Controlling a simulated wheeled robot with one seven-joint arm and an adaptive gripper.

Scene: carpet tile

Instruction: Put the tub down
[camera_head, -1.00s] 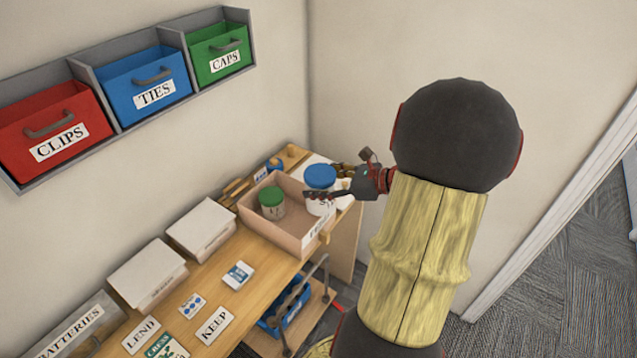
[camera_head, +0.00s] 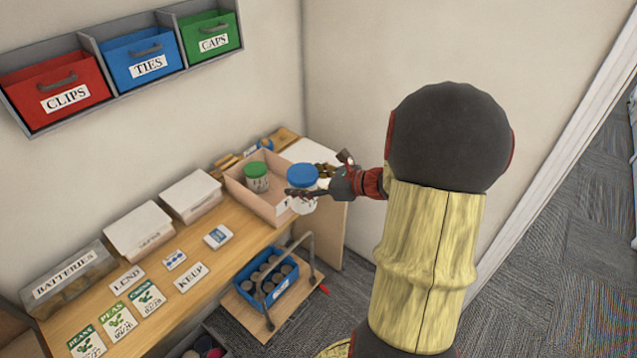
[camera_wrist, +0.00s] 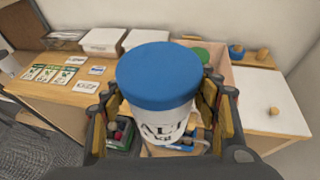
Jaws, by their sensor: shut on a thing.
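The tub (camera_head: 303,177) is white with a blue lid and dark lettering. My gripper (camera_head: 312,183) is shut on its sides and holds it upright, in front of the right end of an open pinkish box (camera_head: 268,205) in the head view. In the wrist view my gripper (camera_wrist: 162,105) has a finger on each side of the tub (camera_wrist: 160,80), and part of the lettering shows. A second tub with a green lid (camera_head: 257,177) stands inside the box.
The wooden desk (camera_head: 215,265) holds white boxes (camera_head: 190,196), cards and a batteries bin (camera_head: 68,280). A white surface (camera_wrist: 270,105) lies right of the box. A low trolley with a blue crate (camera_head: 268,280) stands below. Red, blue and green wall bins hang above.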

